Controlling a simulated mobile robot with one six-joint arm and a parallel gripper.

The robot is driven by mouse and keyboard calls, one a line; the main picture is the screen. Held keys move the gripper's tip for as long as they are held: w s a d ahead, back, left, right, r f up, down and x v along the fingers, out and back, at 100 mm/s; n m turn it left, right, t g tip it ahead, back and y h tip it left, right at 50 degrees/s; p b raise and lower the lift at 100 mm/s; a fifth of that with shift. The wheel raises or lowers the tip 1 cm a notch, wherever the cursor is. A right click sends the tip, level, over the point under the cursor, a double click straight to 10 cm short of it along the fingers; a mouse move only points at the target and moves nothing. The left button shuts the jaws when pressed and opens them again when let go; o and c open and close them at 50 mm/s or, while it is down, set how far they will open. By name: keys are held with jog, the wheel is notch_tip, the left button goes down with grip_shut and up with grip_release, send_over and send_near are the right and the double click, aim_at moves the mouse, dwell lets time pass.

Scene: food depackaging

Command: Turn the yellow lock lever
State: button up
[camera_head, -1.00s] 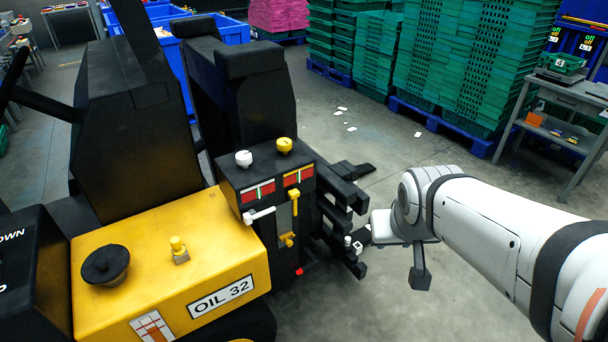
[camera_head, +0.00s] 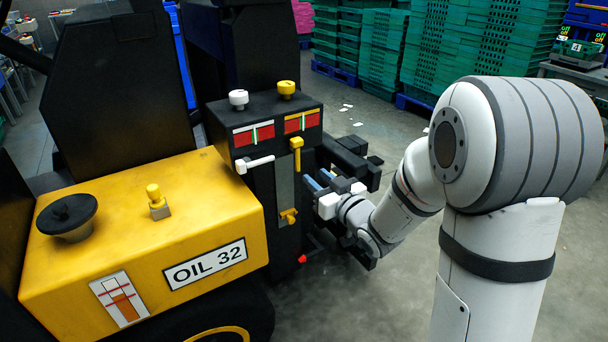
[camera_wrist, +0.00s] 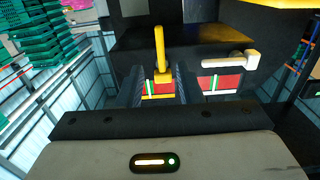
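The yellow lock lever (camera_head: 296,154) hangs straight down from the upper right of the black control panel. A white lever (camera_head: 255,163) lies level to its left. In the wrist view, which shows the panel upside down, the yellow lever (camera_wrist: 160,52) stands between my two dark fingers, with the white lever (camera_wrist: 235,60) to the right. My gripper (camera_head: 314,181) is just right of and below the yellow lever in the head view, pointing at the panel. Its fingers are apart. I cannot tell whether they reach around the lever or touch it.
Red gauges (camera_head: 254,134) sit above the levers. A white knob (camera_head: 239,99) and a yellow knob (camera_head: 287,89) stand on the panel's top. A smaller yellow handle (camera_head: 289,215) is lower down. Black forks (camera_head: 350,160) project close to my arm. Green crates (camera_head: 480,45) stand behind.

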aim_at(299, 162)
jog(key=x, duration=0.7)
jog(key=shift+w+a, duration=0.2)
jog(key=shift+c, duration=0.5)
grip_shut()
